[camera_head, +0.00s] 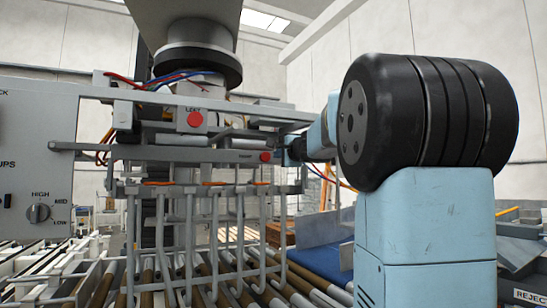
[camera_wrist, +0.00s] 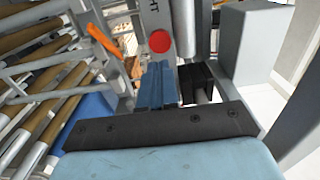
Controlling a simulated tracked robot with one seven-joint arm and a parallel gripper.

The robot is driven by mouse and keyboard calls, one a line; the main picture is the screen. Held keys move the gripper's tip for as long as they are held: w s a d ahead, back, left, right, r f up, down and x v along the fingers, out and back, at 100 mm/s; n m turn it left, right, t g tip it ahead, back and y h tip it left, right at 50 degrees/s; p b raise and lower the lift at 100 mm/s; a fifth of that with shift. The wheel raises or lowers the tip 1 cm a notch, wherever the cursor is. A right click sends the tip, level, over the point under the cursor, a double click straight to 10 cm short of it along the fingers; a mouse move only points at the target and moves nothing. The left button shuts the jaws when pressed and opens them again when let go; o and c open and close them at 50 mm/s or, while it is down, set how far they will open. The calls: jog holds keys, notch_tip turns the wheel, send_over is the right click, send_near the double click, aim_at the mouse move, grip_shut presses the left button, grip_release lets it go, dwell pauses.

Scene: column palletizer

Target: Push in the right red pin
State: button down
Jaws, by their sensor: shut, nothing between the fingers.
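The right red pin (camera_head: 265,156) is a small round red knob on the lower grey bar of the palletizer head. In the wrist view a red pin (camera_wrist: 160,41) sits on a grey bar with partly cut-off lettering, just beyond my fingertips. The left red pin (camera_head: 195,119), under a "LEFT" label, is higher and further left. My gripper (camera_wrist: 178,72) is shut and empty, with its tips close to the pin and a small gap showing in the wrist view. In the head view my gripper (camera_head: 290,152) is right beside the pin, partly hidden by my arm.
Grey hooked tines (camera_head: 188,240) hang below the bar, over a roller conveyor (camera_head: 215,290). A control panel (camera_head: 38,170) with a HIGH/LOW knob stands at left. An orange strap (camera_wrist: 104,42) lies left of the pin. A grey block (camera_wrist: 254,45) is close on the right.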

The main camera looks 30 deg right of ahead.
jog(key=shift+s, duration=2.75)
jog(key=s+a+f+n+g+y, duration=0.2)
jog(key=s+a+f+n+g, duration=0.2)
jog(key=s+a+f+n, duration=0.4)
jog(key=s+a+f+n+g+y, duration=0.25)
jog(key=s+a+f, duration=0.35)
jog(key=a+f, duration=0.4)
jog(key=s+f+n+g+h, duration=0.4)
jog(key=s+f+n+g, duration=0.2)
jog(key=s+f, duration=1.1)
jog(key=shift+s+a+f+n, duration=0.2)
jog(key=shift+a+f+n, duration=0.25)
jog(key=shift+n, duration=0.3)
jog(key=shift+h, duration=0.25)
